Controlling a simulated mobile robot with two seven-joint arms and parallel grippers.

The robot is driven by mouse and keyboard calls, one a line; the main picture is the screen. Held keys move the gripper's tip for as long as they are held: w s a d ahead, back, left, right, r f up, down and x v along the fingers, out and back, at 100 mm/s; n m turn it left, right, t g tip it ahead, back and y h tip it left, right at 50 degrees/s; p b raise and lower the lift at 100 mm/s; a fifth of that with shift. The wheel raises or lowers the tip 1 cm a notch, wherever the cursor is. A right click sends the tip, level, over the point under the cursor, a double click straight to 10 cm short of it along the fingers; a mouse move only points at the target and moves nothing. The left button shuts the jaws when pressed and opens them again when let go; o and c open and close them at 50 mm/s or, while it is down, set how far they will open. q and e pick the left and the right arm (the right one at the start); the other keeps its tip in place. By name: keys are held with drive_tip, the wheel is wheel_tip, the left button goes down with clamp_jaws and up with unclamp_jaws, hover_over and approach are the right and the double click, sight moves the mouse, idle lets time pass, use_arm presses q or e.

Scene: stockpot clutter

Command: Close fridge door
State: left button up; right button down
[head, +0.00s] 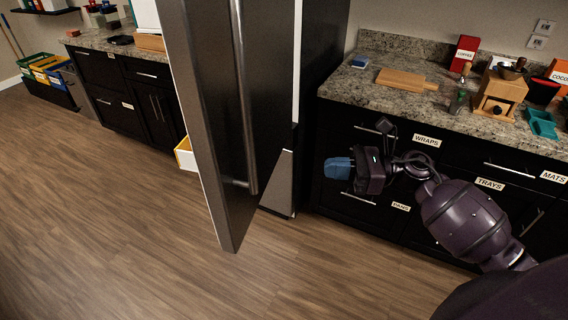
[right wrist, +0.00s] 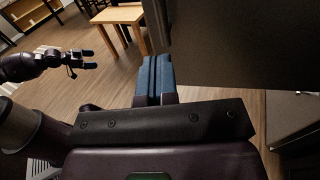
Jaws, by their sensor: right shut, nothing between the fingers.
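The fridge door (head: 205,110) stands open in the head view, a tall grey panel jutting out over the floor. Its long vertical handle (head: 243,100) shows on it. The dark fridge body (head: 325,50) is behind and to the right. My right gripper (head: 337,168) is to the right of the door, apart from it, in front of the drawers. Its blue fingers are together and empty, also in the right wrist view (right wrist: 155,80). There a dark panel (right wrist: 240,45), likely the door, is just right of the fingertips. My left gripper (right wrist: 90,59) shows there with its fingers apart.
A granite counter (head: 345,85) over black drawers is at the right, holding a cutting board (head: 405,80) and a wooden grinder (head: 500,92). A yellow-and-white box (head: 186,155) is on the floor behind the door. The wooden floor (head: 110,220) at left is clear. A wooden table (right wrist: 118,15) shows in the right wrist view.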

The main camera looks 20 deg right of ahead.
drive_tip(key=p+x, duration=0.3)
drive_tip(key=x, duration=1)
drive_tip(key=shift+a, duration=0.35)
drive_tip(key=shift+w+a, duration=0.1)
drive_tip(key=shift+w, duration=0.15)
